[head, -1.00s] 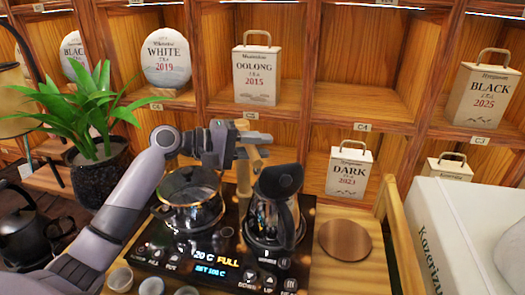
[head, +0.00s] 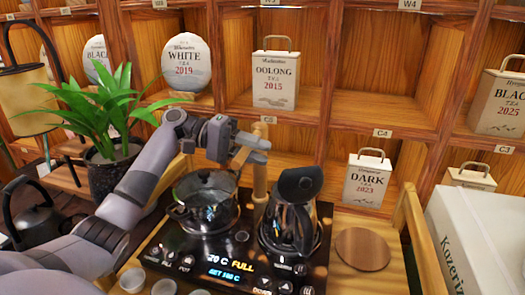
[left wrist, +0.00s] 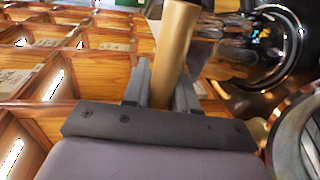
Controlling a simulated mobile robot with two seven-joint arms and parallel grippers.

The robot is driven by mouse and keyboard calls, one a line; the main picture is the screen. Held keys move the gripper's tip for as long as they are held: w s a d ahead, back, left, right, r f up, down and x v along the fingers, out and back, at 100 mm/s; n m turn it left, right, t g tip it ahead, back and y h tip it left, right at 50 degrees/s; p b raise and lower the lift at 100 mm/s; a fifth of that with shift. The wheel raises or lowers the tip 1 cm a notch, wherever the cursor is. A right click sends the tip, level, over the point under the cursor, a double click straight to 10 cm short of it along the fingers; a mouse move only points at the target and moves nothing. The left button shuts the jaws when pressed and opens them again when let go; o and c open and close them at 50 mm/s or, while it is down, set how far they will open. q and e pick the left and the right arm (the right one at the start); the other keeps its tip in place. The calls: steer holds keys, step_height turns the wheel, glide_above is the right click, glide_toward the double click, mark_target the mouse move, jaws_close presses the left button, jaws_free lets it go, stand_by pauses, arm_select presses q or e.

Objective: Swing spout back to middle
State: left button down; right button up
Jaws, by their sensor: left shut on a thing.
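The spout (head: 239,158) is a tan bar at the top of a wooden post (head: 260,178) behind the cooktop. It slants left from the post toward the back of the glass pot (head: 206,205). My left gripper (head: 255,149) is shut on the spout, above and behind the space between the pot and the kettle. In the left wrist view the tan bar (left wrist: 176,45) runs between the fingers of my left gripper (left wrist: 163,88). The gripper partly hides the spout in the head view. My right gripper is not in view.
The dark kettle (head: 292,215) stands to the right of the pot on the black cooktop (head: 232,258). A round wooden coaster (head: 362,249) lies bare at its right. Small cups (head: 132,279) stand in front. Shelves with tea packages and a potted plant (head: 112,165) are behind.

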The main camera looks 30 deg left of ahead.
arm_select(q)
steer(key=c, duration=1)
jaws_free()
steer(key=b+v, duration=0.1)
steer(key=v, duration=0.6)
steer(key=shift+a, duration=0.1)
steer(key=shift+s, duration=0.1)
